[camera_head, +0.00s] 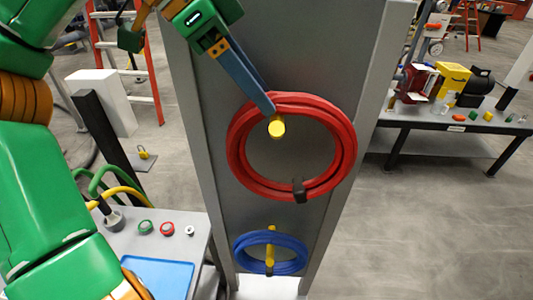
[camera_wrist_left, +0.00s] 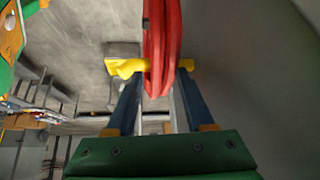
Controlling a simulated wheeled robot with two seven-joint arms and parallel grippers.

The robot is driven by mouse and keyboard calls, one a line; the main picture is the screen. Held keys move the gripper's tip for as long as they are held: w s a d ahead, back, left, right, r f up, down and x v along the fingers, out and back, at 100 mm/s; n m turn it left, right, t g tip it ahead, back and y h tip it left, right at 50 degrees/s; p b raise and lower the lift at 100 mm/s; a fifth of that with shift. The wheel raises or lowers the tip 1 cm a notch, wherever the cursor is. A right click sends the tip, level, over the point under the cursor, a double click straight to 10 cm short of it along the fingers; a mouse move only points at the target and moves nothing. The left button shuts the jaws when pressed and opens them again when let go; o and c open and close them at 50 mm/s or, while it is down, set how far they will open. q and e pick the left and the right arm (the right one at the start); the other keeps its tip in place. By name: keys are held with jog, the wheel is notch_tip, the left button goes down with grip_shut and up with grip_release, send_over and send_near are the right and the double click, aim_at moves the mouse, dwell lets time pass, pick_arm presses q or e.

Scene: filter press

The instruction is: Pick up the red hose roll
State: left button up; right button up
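The red hose roll (camera_head: 239,165) hangs as an upright ring from a yellow peg (camera_head: 277,127) on a grey panel in the head view. It shows edge-on at the top middle of the left wrist view (camera_wrist_left: 162,40). My left gripper (camera_head: 267,105) reaches down from the upper left to the top of the roll, beside the peg. In the left wrist view its blue fingers (camera_wrist_left: 159,78) stand apart, one on each side of the red hose. A firm grip on the hose does not show. My right gripper is not in view.
A blue hose roll (camera_head: 270,264) hangs lower on the same grey panel (camera_head: 215,170), which has raised side edges. A table (camera_head: 195,245) with a blue tray stands at lower left. A dark workbench (camera_head: 400,118) with boxes stands at right. Open floor lies between.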

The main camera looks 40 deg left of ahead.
pick_arm(q)
jog(key=shift+a+f, duration=0.1)
jog(key=shift+f, duration=0.25)
grip_shut()
jog(key=shift+s+f, duration=0.1)
dwell(0.7)
